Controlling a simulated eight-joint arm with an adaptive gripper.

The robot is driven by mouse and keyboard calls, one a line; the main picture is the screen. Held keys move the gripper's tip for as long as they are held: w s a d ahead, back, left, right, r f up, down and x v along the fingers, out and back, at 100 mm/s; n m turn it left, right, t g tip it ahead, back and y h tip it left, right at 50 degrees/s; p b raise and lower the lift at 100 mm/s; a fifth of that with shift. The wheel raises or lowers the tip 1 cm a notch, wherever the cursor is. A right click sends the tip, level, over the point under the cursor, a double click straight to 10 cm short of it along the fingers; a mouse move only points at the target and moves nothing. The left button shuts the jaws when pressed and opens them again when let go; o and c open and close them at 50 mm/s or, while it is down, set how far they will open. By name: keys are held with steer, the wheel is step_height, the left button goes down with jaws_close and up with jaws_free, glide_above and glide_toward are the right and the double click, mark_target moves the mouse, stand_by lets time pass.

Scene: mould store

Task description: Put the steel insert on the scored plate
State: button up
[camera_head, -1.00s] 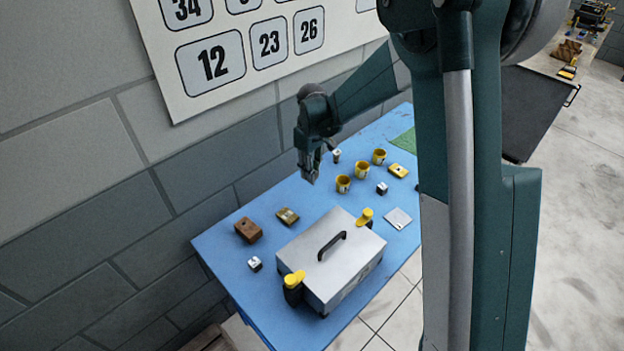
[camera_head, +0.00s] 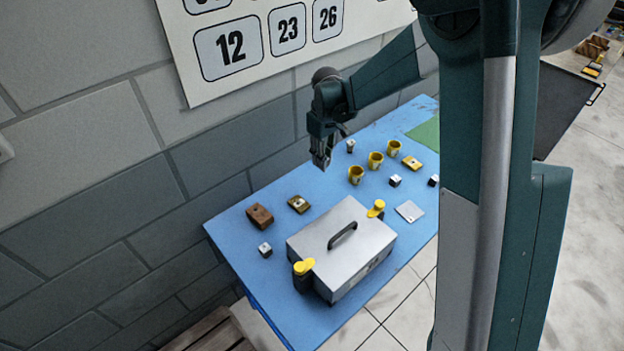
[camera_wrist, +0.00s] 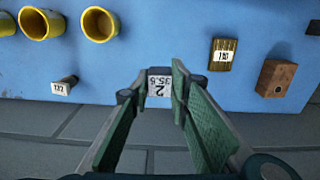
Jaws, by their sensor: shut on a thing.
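My gripper (camera_head: 320,160) is over the back edge of the blue table, near the wall, above the table top. In the wrist view its green-padded fingers (camera_wrist: 158,86) are shut on a small block (camera_wrist: 160,84), apparently the steel insert, with a white label reading "2" and "35.5". The finger pads hide its sides. The scored plate, a thin grey square (camera_head: 410,211), lies flat and bare on the table, to the right of the grey case. Its scoring is too small to make out. The plate is outside the wrist view.
A grey case (camera_head: 341,250) with handle and yellow latches stands at the table's front. Three yellow cups (camera_head: 375,161), several small steel blocks (camera_head: 395,181), a brown block (camera_head: 259,216) and a brass block (camera_head: 299,204) stand around. A green mat (camera_head: 426,132) covers the far end.

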steer(key=r, duration=0.2)
glide_above(299, 203)
steer(key=shift+f+m+p, duration=0.1)
steer(key=shift+m+p, duration=0.2)
steer(key=shift+f, duration=0.1)
steer(key=shift+f+b, duration=0.35)
steer(key=shift+f, duration=2.65)
steer(key=shift+f, duration=1.9)
steer(key=shift+f+b, duration=0.15)
steer(key=shift+b, duration=0.25)
steer(key=o, duration=1)
